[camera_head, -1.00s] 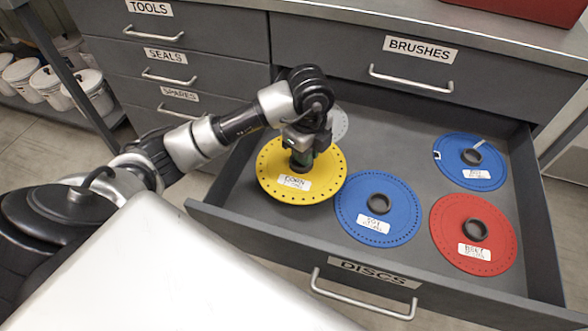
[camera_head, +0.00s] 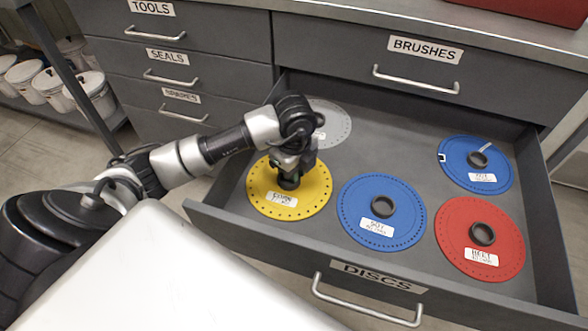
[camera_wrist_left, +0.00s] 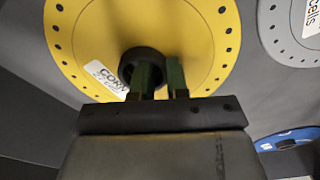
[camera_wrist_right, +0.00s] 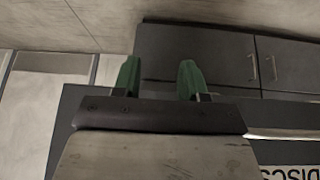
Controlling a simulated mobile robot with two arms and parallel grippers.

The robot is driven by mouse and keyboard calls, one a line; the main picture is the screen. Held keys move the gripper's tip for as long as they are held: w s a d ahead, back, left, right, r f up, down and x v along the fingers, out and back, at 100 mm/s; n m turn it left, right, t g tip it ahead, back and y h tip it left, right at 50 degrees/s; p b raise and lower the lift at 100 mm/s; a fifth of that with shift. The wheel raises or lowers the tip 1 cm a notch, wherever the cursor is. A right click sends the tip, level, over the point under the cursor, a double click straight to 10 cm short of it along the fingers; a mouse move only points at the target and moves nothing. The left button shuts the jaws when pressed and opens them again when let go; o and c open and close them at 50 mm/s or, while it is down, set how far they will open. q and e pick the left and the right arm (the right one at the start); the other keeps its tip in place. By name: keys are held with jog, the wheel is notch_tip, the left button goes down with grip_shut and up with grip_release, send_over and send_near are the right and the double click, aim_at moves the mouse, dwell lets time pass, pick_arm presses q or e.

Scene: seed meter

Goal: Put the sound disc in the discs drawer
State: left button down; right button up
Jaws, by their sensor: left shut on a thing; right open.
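The yellow disc (camera_head: 262,200), labelled CORN, is in the front left of the open discs drawer (camera_head: 400,284). It looks level and low, but I cannot tell whether it touches the drawer floor. My left gripper (camera_head: 289,178) is shut on its dark hub ring, which also shows in the left wrist view (camera_wrist_left: 129,69), with a finger at the ring's wall. The gripper hides part of the disc in the head view. My right gripper (camera_wrist_right: 157,78) is open and empty in the right wrist view, facing grey cabinet fronts.
The drawer also holds a blue disc (camera_head: 408,204) at front centre, a red disc (camera_head: 462,248) at front right, a blue disc (camera_head: 456,173) with a pale mark at back right, and a grey disc (camera_head: 334,127) at back left. The back middle of the drawer floor is bare.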

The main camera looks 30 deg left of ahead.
pick_arm(q)
jog(key=c, duration=1.6)
grip_release()
jog(key=shift+f, duration=0.1)
jog(key=o, duration=0.5)
pick_arm(e)
jog(key=shift+w, duration=0.15)
pick_arm(q)
notch_tip(320, 180, up, 5)
jog(key=shift+f+p, duration=0.2)
jog(key=shift+p, duration=0.6)
notch_tip(320, 180, up, 8)
jog(key=p, duration=0.2)
pick_arm(e)
jog(key=shift+s+d+f+g, duration=0.2)
jog(key=shift+s+g, duration=0.35)
jog(key=shift+s, duration=0.05)
jog(key=shift+s+d+f+g, duration=0.15)
jog(key=shift+s+g, duration=0.4)
pick_arm(q)
jog(key=shift+f, duration=0.1)
